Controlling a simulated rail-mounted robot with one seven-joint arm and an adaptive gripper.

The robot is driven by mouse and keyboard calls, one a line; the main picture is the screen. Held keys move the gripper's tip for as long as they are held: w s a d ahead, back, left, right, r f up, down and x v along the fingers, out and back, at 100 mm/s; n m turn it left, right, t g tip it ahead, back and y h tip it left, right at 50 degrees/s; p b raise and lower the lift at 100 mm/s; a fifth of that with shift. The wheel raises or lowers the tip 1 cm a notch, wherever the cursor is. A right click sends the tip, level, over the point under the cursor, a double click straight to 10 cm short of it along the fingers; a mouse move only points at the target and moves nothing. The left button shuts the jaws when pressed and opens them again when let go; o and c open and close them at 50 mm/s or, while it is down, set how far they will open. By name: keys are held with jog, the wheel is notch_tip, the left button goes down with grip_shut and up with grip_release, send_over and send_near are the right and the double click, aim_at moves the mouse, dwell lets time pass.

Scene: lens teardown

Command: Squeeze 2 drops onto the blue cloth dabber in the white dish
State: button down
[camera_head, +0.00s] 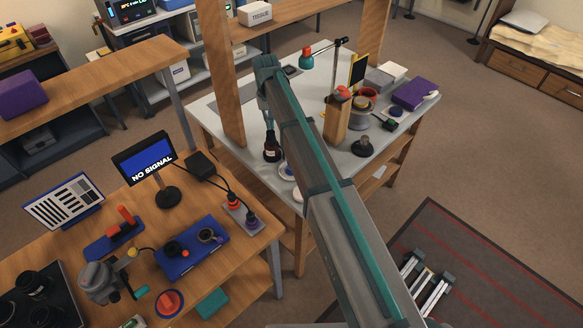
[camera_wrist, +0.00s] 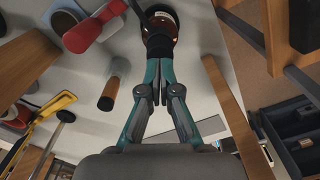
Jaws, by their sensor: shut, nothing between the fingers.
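A dark brown bottle with a black top (camera_head: 271,152) stands on the white table near its front left edge. In the wrist view its amber body (camera_wrist: 164,18) is just beyond my fingertips. My gripper (camera_head: 269,124) is directly above the bottle, pointing down, and it is shut and empty. In the wrist view its teal fingers (camera_wrist: 158,50) come together at the bottle's top, and I cannot tell whether they touch it. A small white dish (camera_head: 286,171) lies right of the bottle, partly hidden by my arm. Another round white dish (camera_head: 397,114) with something dark blue sits at the table's right. The blue dabber is too small to identify surely.
A wooden post (camera_head: 222,75) rises near the bottle's left.

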aim_at(270, 132)
jog(key=shift+f, duration=0.2)
jog(key=shift+f+b, duration=0.65)
jog(key=shift+f, duration=0.75)
jog(key=shift+r, duration=0.1)
jog(key=shift+r+p, duration=0.9)
jog(key=shift+r, duration=0.55)
jog(key=shift+f, duration=0.1)
jog(key=shift+f+b, duration=0.55)
jog(key=shift+f, duration=0.9)
jog(key=shift+r, duration=0.1)
jog(key=shift+r+p, duration=0.85)
jog(key=shift+r, duration=0.6)
